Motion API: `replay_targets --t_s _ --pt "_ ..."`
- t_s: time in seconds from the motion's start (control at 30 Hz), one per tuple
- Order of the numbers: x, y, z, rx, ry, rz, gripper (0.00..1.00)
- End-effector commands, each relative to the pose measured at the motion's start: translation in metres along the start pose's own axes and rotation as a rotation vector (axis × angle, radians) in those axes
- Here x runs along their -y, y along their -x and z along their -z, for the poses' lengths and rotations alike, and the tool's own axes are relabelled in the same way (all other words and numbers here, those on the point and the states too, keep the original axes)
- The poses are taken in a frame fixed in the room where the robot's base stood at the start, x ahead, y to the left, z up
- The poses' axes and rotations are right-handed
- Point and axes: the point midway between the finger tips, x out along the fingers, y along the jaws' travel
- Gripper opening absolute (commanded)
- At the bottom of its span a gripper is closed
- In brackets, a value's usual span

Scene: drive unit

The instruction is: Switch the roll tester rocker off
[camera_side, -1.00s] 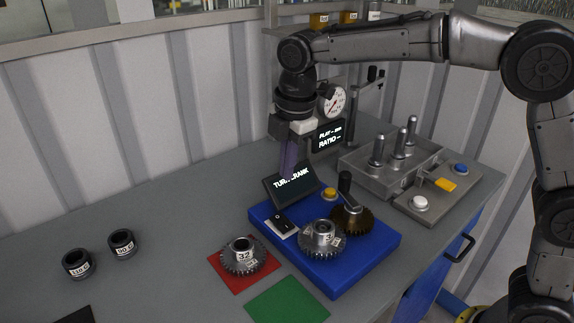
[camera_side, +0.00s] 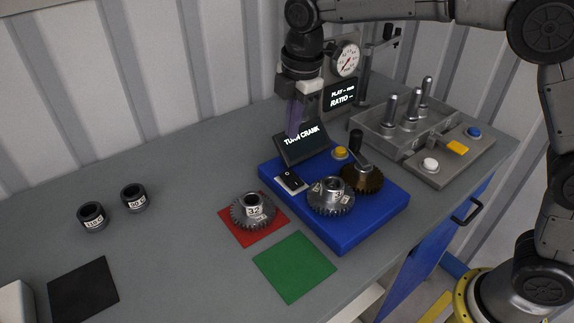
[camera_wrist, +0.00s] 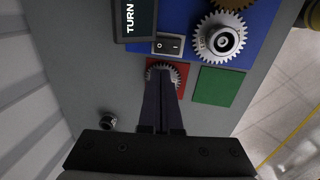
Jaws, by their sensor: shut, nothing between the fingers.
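The black rocker switch (camera_side: 291,180) sits on a pale plate on the blue roll tester base (camera_side: 345,235), in front of a tilted screen (camera_side: 302,146) reading "TURN CRANK". In the wrist view the rocker (camera_wrist: 168,45) shows its "O" and "I" marks, just above the fingertips in the picture. My gripper (camera_side: 294,132) is shut and empty, pointing down, apart from the rocker and in front of part of the screen. In the wrist view the fingers (camera_wrist: 162,82) overlap the gear on the red mat. Which side of the rocker is pressed I cannot tell.
Two meshed gears (camera_side: 331,196) and a crank (camera_side: 356,142) stand on the blue base, with a yellow button (camera_side: 340,152). A gear marked 32 (camera_side: 253,211) sits on a red mat. A green mat (camera_side: 294,267) is bare. A grey pin fixture (camera_side: 400,135) stands at right.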

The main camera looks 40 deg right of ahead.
Motion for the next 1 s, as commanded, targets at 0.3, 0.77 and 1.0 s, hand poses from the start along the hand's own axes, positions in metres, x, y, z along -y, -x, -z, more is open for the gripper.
replay_targets --t_s 0.3,0.77,1.0 --pt "0.001 -0.064 -0.001 0.003 -0.001 0.006 0.00" --pt "0.001 -0.119 -0.001 0.001 -0.001 0.002 0.00" --pt "0.001 -0.121 -0.001 0.001 -0.001 0.002 0.00"
